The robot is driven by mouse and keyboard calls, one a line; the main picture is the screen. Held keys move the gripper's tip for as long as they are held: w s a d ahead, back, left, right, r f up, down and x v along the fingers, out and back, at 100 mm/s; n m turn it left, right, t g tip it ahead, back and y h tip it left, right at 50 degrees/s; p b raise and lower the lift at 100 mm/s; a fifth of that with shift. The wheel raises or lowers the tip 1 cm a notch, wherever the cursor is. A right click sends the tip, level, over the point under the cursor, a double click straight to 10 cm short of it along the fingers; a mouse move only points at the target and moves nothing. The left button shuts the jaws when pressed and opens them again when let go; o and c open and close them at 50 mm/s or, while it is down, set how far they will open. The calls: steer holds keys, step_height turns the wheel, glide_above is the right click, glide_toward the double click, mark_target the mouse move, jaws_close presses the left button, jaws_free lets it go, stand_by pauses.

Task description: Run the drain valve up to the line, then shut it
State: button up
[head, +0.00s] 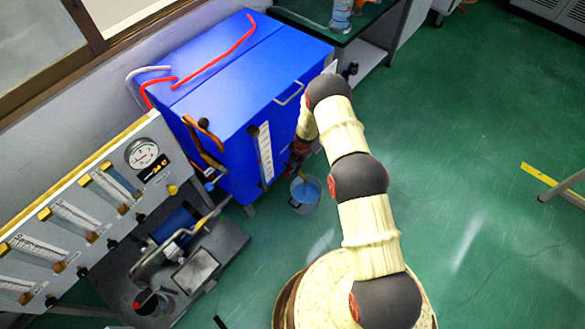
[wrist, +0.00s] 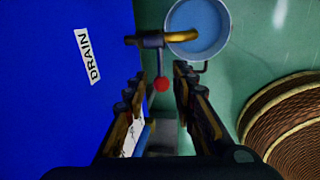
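The drain valve (wrist: 151,42) sticks out of a blue cabinet (wrist: 60,70) beside a white DRAIN label (wrist: 88,56). Its lever hangs toward my gripper and ends in a red knob (wrist: 162,84). A brass spout (wrist: 181,37) reaches over a bucket (wrist: 228,28) with blue liquid in it. The bucket also shows on the floor in the head view (head: 316,204). My gripper (wrist: 158,80) is open, its fingers on either side of the red knob in the picture; I cannot tell whether they touch it. No fill line can be made out in the bucket.
A white gauge strip (head: 265,152) is on the cabinet's front. A panel with a dial (head: 141,153) and several flow tubes stands at left, with a pump unit (head: 180,240) below it. A dark-topped bench (head: 300,10) is behind. Green floor at right is mostly clear.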

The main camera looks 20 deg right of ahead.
mark_target(291, 172)
steer(key=f+b, duration=0.1)
steer(key=f, duration=0.3)
steer(key=w+f+b, duration=0.1)
steer(key=f, duration=0.2)
steer(key=shift+a+b, duration=0.3)
steer(key=shift+a, duration=0.05)
steer(key=shift+c, duration=0.5)
jaws_close()
